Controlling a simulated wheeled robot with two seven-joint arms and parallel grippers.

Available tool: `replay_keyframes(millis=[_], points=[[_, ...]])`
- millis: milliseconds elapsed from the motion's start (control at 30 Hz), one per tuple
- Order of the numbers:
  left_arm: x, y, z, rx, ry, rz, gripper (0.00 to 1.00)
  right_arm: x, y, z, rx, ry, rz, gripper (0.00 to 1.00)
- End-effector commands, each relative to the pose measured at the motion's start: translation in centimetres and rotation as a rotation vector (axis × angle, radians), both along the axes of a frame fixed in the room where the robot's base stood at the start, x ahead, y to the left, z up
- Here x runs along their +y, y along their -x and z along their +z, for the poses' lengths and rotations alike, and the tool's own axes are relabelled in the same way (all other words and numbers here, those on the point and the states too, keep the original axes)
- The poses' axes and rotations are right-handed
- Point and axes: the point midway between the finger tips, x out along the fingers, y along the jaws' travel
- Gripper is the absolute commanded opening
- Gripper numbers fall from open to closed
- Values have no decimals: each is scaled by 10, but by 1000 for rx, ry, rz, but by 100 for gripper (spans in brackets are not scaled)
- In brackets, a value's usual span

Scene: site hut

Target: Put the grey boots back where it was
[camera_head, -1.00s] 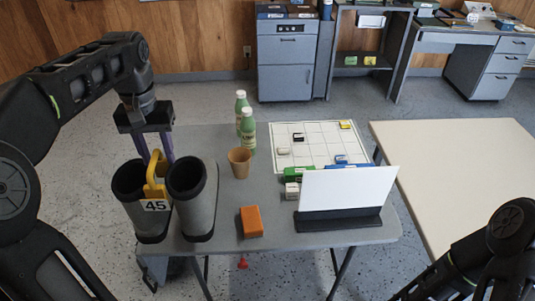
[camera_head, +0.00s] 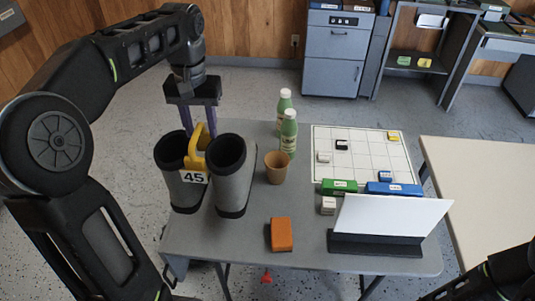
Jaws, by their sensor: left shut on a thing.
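The grey boots (camera_head: 228,180) are a pair of dark-rimmed, open-topped boots joined by a yellow handle (camera_head: 196,150) with a white "45" tag. They are upright at the left side of the grey folding table (camera_head: 345,265). I cannot tell whether their soles touch the tabletop. My left gripper (camera_head: 199,130), with purple fingers, points down from above and is shut on the yellow handle. Its fingertips are partly hidden behind the handle and boots. Part of my right arm shows at the lower right, but its gripper is out of view.
A brown cup (camera_head: 276,168) stands just right of the boots, with two green bottles (camera_head: 288,132) behind it. An orange block (camera_head: 281,235) lies in front. A white grid sheet (camera_head: 365,160) and a white panel (camera_head: 390,217) fill the right side. A beige table (camera_head: 480,185) is farther right.

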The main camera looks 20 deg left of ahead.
Motion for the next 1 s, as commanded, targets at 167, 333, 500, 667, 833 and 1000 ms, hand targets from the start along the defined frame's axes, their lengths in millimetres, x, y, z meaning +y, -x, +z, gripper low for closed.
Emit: replay_keyframes(millis=[167, 333, 500, 667, 833, 1000], points=[[0, -1, -8, -4, 0, 0, 0, 0, -1, -9, -2, -1, 0, 36], [0, 0, -33, -3, -1, 0, 0, 1, -2, -30, -8, -4, 2, 36], [0, 0, -52, -1, 0, 0, 0, 1, -2, -19, -7, -4, 2, 36], [0, -1, -61, -4, -1, 0, 0, 1, -2, -19, -7, -4, 2, 36], [0, -1, -61, -5, -2, 0, 0, 1, -2, -19, -7, -4, 2, 36], [0, -1, -65, -3, -1, 0, 0, 1, -2, -19, -7, -4, 2, 36]])
